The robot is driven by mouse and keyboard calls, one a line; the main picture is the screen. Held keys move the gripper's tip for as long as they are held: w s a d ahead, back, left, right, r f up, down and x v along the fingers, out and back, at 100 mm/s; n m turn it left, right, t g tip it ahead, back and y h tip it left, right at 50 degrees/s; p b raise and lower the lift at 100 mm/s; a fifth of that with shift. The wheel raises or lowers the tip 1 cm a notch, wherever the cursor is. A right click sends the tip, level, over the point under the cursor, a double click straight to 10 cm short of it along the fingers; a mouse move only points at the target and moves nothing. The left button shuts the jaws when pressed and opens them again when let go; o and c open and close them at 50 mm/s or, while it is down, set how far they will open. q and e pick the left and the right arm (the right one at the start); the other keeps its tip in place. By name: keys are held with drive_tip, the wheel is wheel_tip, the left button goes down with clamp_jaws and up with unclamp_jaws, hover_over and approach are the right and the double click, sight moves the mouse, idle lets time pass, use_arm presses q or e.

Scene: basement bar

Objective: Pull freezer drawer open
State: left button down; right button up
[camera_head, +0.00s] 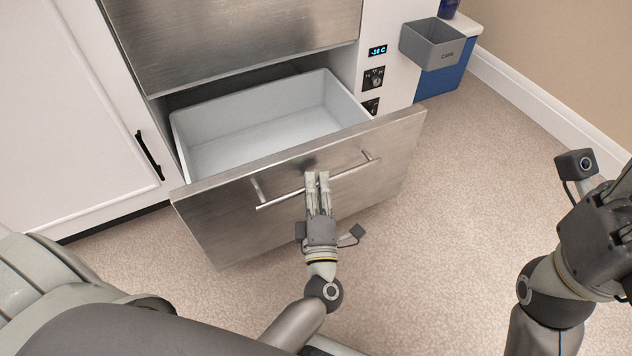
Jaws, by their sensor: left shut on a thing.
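The freezer drawer (215,218) has a brushed steel front and is pulled well out from its cabinet. Its pale inner bin (265,138) shows from above and looks empty. A silver bar handle (352,172) runs across the top part of the drawer front. My left gripper (317,178) is shut on the handle near its middle, and its fingers hide that part of the bar. My right arm is at the right edge, apart from the drawer. Its fingertips are not in view.
A steel panel (230,40) is above the drawer. A white cabinet door (70,110) with a black handle is at left. The carpet (470,190) right of the drawer is clear.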

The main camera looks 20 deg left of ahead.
use_arm(q)
drive_tip(key=c, duration=1.5)
unclamp_jaws()
drive_tip(key=v, duration=1.2)
drive_tip(key=shift+d, duration=0.1)
drive_tip(key=shift+r, duration=0.15)
